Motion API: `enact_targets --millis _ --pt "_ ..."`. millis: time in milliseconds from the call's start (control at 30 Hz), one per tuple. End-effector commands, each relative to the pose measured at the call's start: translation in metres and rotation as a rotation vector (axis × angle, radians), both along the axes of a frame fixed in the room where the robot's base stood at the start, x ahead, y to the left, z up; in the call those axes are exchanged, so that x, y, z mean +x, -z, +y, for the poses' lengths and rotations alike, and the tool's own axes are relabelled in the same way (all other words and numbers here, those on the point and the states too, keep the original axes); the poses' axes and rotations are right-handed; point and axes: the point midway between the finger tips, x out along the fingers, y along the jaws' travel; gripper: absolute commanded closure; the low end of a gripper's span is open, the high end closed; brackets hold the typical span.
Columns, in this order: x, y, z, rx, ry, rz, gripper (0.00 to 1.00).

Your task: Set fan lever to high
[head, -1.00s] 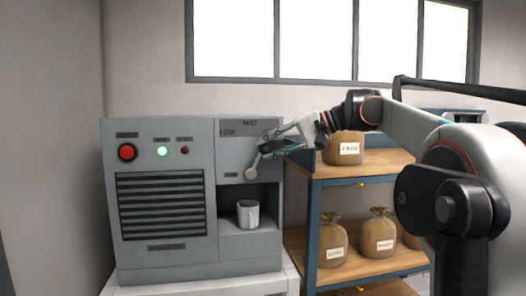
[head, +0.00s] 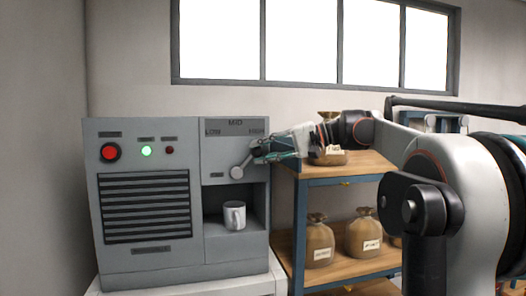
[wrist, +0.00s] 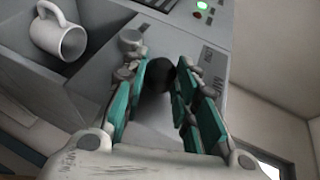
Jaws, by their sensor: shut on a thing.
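The fan lever (head: 238,172) is on the upper right panel of a grey machine. Its round pale hub shows, and its arm slants up and right towards the HIGH label (head: 257,132). The LOW label (head: 212,132) and MID label (head: 235,122) are also visible. My gripper (head: 259,151) reaches in from the right and is shut on the lever's outer end, just below HIGH. In the wrist view a dark round lever knob (wrist: 160,75) sits between the teal-padded fingers. The fingers partly hide the lever.
A white mug (head: 234,215) stands in the machine's recess below the lever. The grey machine (head: 150,262) has a red button (head: 110,152) and a lit green lamp (head: 147,151). A wooden shelf (head: 345,168) with several labelled sacks stands to the right, beneath my arm.

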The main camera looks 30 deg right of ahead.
Motion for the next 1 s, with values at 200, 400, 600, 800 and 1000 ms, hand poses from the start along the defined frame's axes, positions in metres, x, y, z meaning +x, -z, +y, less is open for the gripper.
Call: enact_targets --millis 200,400,600,800,1000 --pt "-0.001 0.005 -0.001 -0.007 -0.002 0.006 0.53" --pt "-0.001 0.004 0.0 -0.005 -0.001 0.005 0.53" --pt "-0.006 0.001 -0.008 -0.004 0.001 0.004 0.53" --pt "-0.027 -0.009 -0.035 -0.005 0.003 0.004 0.53" --pt "-0.052 -0.019 -0.065 -0.005 0.002 0.005 0.53"
